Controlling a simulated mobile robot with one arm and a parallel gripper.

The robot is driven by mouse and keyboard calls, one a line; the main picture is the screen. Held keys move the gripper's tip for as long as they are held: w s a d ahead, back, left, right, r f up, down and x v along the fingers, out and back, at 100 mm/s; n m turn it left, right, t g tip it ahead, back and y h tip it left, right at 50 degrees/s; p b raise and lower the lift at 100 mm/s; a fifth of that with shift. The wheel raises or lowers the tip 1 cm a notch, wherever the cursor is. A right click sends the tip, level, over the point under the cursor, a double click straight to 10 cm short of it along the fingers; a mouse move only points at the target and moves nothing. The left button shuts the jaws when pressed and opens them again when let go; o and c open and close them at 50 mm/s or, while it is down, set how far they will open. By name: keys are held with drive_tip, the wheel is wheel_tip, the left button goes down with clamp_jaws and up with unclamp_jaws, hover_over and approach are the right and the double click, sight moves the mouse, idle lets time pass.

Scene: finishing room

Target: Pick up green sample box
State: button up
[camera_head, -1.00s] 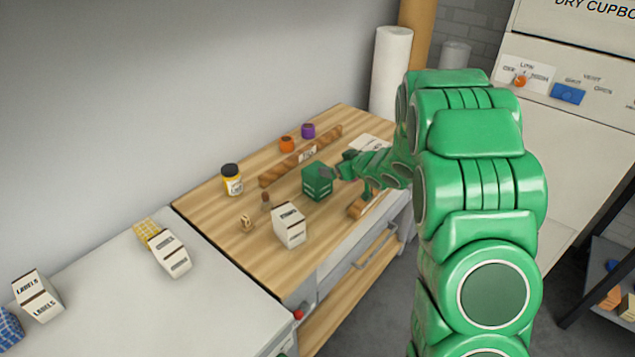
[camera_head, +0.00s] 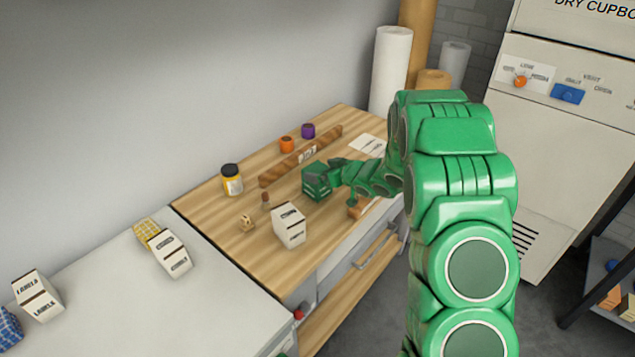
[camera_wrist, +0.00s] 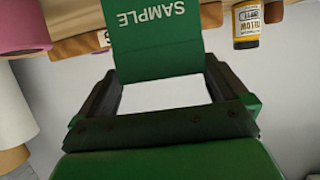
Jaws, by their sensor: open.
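The green sample box (camera_head: 312,182) stands on the wooden bench top, near its middle. In the wrist view the box (camera_wrist: 155,42) shows its green face with the word SAMPLE upside down. My gripper (camera_head: 326,172) has come in from the right and is at the box. In the wrist view the dark fingers of my gripper (camera_wrist: 161,70) are apart, one toward each side of the box. A pale gap shows between the box and the palm. I cannot tell whether the fingers touch the box; the arm hides part of its right side.
A white carton (camera_head: 289,225) stands close in front of the box. A long brown bar (camera_head: 300,157) lies behind it. A yellow jar (camera_head: 232,180), an orange pot (camera_head: 287,144) and a purple pot (camera_head: 308,131) stand farther back. A white roll (camera_head: 390,72) stands at the bench's far end.

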drive_tip(key=x, duration=0.3)
drive_tip(key=shift+s+a+f, duration=0.1)
drive_tip(key=shift+a+f, duration=0.1)
drive_tip(key=shift+f, duration=0.05)
drive_tip(key=shift+w+a+f, duration=0.1)
drive_tip(key=shift+w+a, duration=0.15)
drive_tip(key=shift+w, duration=0.15)
drive_tip(key=c, duration=0.9)
